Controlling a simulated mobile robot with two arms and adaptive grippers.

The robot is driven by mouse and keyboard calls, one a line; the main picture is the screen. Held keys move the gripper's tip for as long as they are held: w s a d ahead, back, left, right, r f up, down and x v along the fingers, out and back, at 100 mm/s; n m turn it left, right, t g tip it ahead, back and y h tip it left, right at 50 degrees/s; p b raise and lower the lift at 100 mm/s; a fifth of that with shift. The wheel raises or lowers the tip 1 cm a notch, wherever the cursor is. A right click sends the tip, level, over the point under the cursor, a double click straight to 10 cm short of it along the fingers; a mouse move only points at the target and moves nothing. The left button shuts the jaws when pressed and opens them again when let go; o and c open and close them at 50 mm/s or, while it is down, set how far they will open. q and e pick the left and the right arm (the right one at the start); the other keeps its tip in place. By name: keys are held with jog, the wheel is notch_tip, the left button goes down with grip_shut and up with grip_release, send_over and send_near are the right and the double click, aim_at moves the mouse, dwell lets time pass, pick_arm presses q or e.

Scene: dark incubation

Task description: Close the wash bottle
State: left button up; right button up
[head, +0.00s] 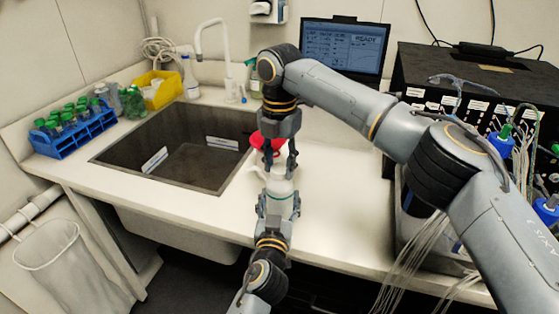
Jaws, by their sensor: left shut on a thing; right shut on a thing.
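The white wash bottle (280,186) stands upright near the front edge of the counter, right of the sink. My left gripper (279,204) comes from the front edge and is shut on the bottle's body. My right gripper (279,163) points down from above and is shut at the bottle's top. A red part (259,141), which looks like the bottle's cap, shows behind and left of the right gripper's fingers. The fingers hide much of the top, so I cannot tell how the cap sits on the neck.
The sink (190,165) lies to the left. A blue rack (75,138) of green-capped tubes and a yellow bin (155,95) stand beyond it. A laptop (345,47) and black instrument (480,75) are at the back right. The counter (345,225) right of the bottle is clear.

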pick_arm(q)
grip_shut()
pick_arm(e)
jog(key=m, duration=0.3)
jog(key=shift+a+f, duration=0.1)
jog(key=m, duration=0.5)
jog(key=shift+w, duration=0.1)
jog(key=m, duration=0.6)
jog(key=shift+m, duration=0.4)
jog(key=m, duration=0.7)
jog(key=shift+w, duration=0.15)
jog(key=m, duration=0.6)
jog(key=shift+w+m, duration=0.1)
jog(key=shift+m, duration=0.2)
jog(key=o, duration=0.7)
jog(key=shift+o, duration=0.2)
